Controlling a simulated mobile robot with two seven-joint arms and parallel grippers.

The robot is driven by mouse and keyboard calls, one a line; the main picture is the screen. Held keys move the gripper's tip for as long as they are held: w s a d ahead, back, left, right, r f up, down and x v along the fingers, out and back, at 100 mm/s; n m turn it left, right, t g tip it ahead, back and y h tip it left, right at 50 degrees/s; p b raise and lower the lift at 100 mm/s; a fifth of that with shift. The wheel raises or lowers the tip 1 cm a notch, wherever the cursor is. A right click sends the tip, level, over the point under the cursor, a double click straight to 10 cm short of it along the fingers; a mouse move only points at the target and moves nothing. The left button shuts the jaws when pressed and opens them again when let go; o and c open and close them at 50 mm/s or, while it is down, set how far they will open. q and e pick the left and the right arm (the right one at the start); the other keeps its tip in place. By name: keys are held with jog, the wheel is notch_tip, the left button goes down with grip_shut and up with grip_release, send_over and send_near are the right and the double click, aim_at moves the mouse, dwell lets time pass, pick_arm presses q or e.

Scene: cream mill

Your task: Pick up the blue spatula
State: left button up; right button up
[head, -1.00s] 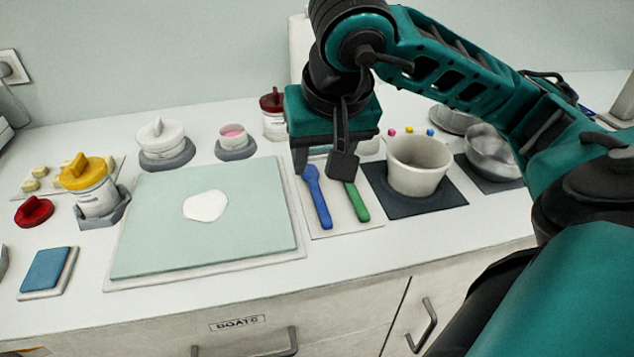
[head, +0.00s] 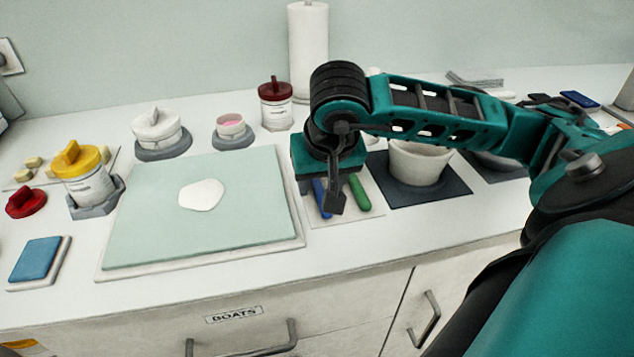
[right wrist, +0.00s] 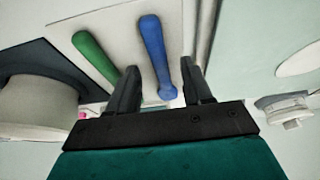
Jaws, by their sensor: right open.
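The blue spatula (head: 320,198) lies on a small pale tray (head: 345,219) beside the green-handled tool (head: 359,192). My right gripper (head: 325,205) is over the tray and hides much of the spatula in the head view. In the right wrist view the blue spatula (right wrist: 155,50) lies between my right gripper's two spread fingers (right wrist: 165,85), with its far end toward the top edge. The green tool (right wrist: 95,55) lies to the left, outside the fingers. The fingers are open and hold nothing. I cannot tell the exact height above the spatula. My left gripper is not in view.
A pale green mat (head: 200,235) with a white blob (head: 202,195) lies left of the tray. A white pot (head: 420,165) on a dark mat (head: 455,187) stands close on the right. A paper roll (head: 308,50) and a red-lidded jar (head: 276,105) stand behind.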

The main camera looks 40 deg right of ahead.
jog(key=shift+w+f, duration=0.15)
jog(key=shift+f, duration=0.3)
grip_shut()
